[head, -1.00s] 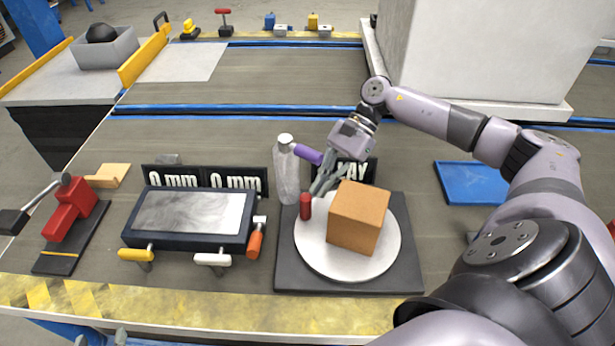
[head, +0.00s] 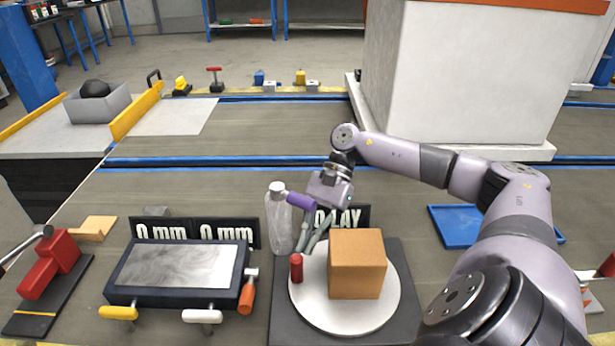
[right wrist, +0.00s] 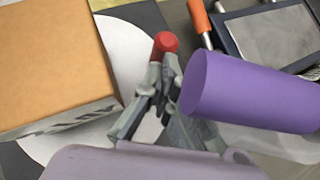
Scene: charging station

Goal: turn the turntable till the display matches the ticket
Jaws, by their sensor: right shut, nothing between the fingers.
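The turntable is a white disc (head: 318,312) on a dark square base (head: 405,262). A brown box (head: 357,265) stands on it, and a red peg (head: 296,268) rises near its left edge. In the right wrist view the box (right wrist: 45,60) shows part of dark lettering on one side. My right gripper (head: 307,247) is shut and empty, low over the disc, with its fingertips close beside the peg (right wrist: 165,43); contact is unclear. I cannot identify the ticket. My left gripper is out of view.
A clear bottle (head: 278,225) and a purple cylinder (head: 299,200) are close to the gripper. A dark framed panel (head: 180,272) with handles and "0 mm" signs (head: 195,233) lies left. A red clamp (head: 52,262) is further left, a blue tray (head: 455,226) right.

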